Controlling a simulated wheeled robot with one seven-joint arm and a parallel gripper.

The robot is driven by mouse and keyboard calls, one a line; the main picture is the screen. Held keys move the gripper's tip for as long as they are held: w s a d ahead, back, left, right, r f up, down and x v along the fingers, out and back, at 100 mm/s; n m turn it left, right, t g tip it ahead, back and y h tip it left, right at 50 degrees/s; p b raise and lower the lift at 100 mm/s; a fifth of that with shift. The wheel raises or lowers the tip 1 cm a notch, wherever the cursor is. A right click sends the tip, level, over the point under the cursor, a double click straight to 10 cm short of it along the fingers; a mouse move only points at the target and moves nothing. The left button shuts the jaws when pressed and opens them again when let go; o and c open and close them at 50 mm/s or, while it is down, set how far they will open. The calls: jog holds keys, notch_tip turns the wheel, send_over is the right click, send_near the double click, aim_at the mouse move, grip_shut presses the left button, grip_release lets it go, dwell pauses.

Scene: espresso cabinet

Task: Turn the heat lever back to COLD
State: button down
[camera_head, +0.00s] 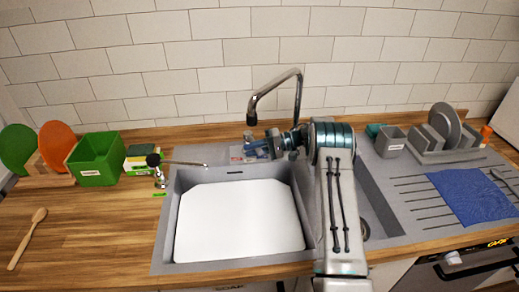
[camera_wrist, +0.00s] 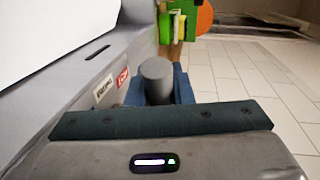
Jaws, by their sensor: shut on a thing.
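The heat lever (camera_wrist: 157,76) shows as a grey rounded post in the wrist view, between the two blue fingers of my gripper (camera_wrist: 157,94). My gripper is shut on it; the fingers hide its lower part. A white label (camera_wrist: 104,90) and a red label (camera_wrist: 122,78) lie beside it on the grey sink deck, turned sideways and too small to read surely. In the head view my gripper (camera_head: 268,148) reaches left across the deck behind the basin, near the chrome tap (camera_head: 297,95). The lever's exact angle cannot be told.
The grey sink (camera_head: 168,215) has a white panel (camera_head: 238,220) in its left basin. A small spout (camera_head: 185,163), green bin (camera_head: 96,160) and sponges stand left. A grey cup (camera_head: 391,142), dish rack (camera_head: 440,154) and blue cloth (camera_head: 470,196) are right. The left worktop has free room.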

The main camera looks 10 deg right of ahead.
dwell(0.4)
jog(key=c, duration=1.3)
grip_release()
jog(key=shift+d, duration=0.1)
jog(key=d+b, duration=0.1)
jog(key=d, duration=0.3)
jog(key=d+r+b, duration=0.1)
jog(key=d, duration=0.3)
jog(key=d+r+b, duration=0.1)
jog(key=d, duration=0.3)
jog(key=shift+s+d+r, duration=0.1)
jog(key=shift+d+r, duration=0.2)
jog(key=shift+d, duration=0.4)
jog(key=shift+c, duration=0.2)
